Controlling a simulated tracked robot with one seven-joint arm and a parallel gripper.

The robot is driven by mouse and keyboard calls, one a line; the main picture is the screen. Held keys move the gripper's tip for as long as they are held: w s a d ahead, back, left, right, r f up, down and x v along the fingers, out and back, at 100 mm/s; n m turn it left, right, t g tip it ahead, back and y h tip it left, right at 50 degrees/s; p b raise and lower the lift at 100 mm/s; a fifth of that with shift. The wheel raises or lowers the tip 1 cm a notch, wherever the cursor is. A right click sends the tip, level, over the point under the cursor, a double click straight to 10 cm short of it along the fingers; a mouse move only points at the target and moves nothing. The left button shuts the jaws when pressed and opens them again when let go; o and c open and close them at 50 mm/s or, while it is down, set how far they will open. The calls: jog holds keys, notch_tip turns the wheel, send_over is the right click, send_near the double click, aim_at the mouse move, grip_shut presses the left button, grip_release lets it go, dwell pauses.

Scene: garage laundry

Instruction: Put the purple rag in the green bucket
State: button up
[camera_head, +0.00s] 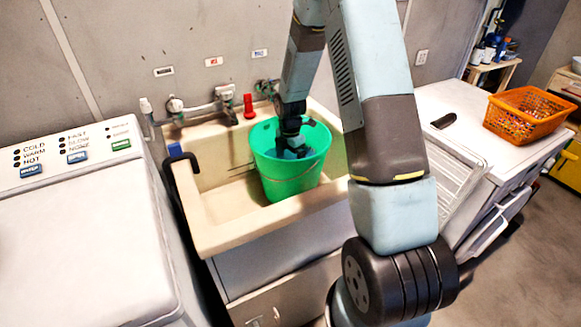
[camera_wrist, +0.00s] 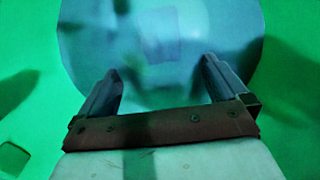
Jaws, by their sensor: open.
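The green bucket (camera_head: 290,180) stands upright in the sink; its green inside wall (camera_wrist: 285,75) fills the sides of the wrist view. My gripper (camera_head: 291,146) points down into the bucket, below its rim. In the wrist view, my gripper (camera_wrist: 163,75) has its two fingers wide apart with nothing clearly held between them. Beyond the fingers is a blurred, rounded blue-grey area (camera_wrist: 165,35); I cannot tell whether it is the rag, water or the bucket's bottom. No plainly purple rag shows in either view.
The cream sink (camera_head: 215,205) has taps (camera_head: 200,103) along its back edge and a red bottle (camera_head: 249,106) behind the bucket. A washing machine (camera_head: 80,240) stands at left. An orange basket (camera_head: 528,115) sits on the white machine at right.

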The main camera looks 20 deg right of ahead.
jog(key=s+r+m+t, duration=0.1)
jog(key=s+r+m, duration=0.3)
jog(key=r, duration=0.5)
jog(key=s+r+m+t, duration=0.1)
jog(key=s+r+m, duration=0.2)
jog(key=r, duration=0.5)
jog(key=s+r+m+t, duration=0.1)
jog(key=s+r+m, duration=0.3)
jog(key=r, duration=0.5)
jog(key=s+r+m+t, duration=0.1)
jog(key=s+r+m, duration=0.4)
jog(key=s, duration=0.5)
jog(key=s+r+m+t, duration=0.1)
jog(key=s+r+m, duration=0.5)
jog(key=s, duration=0.5)
jog(key=shift+r+m+t, duration=0.2)
jog(key=shift+m+t, duration=0.1)
jog(key=shift+m, duration=0.2)
